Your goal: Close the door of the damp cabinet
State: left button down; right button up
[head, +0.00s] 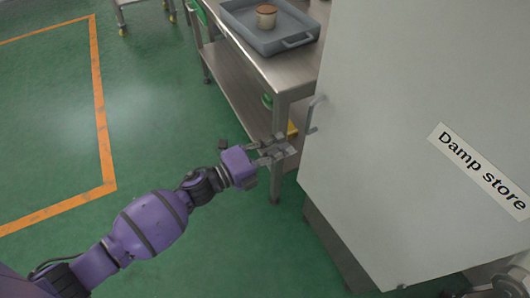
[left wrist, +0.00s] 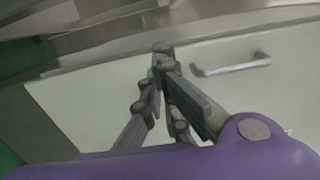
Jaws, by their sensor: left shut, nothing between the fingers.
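The damp cabinet (head: 400,95) is a large pale grey body filling the right of the head view, with a "Damp store" label (head: 480,170). A bar handle (head: 313,115) stands out at its left edge. In the left wrist view the pale door panel (left wrist: 255,95) carries the handle (left wrist: 230,65), right of the fingers. My left gripper (head: 285,151) is shut and empty, below and left of the handle; the fingertips (left wrist: 163,50) appear in front of the panel. Contact and the door's opening angle cannot be told. Dark parts, perhaps my right gripper (head: 512,280), are cut off at lower right.
A steel table (head: 297,78) stands behind and left of the cabinet. Green floor (head: 150,110) with orange lines lies open to the left.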

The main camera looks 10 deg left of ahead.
pick_arm(q)
jog(key=shift+x, duration=2.95)
pick_arm(e)
jog(key=shift+w+r, duration=0.15)
jog(key=shift+w, duration=0.15)
jog(key=shift+s, duration=0.1)
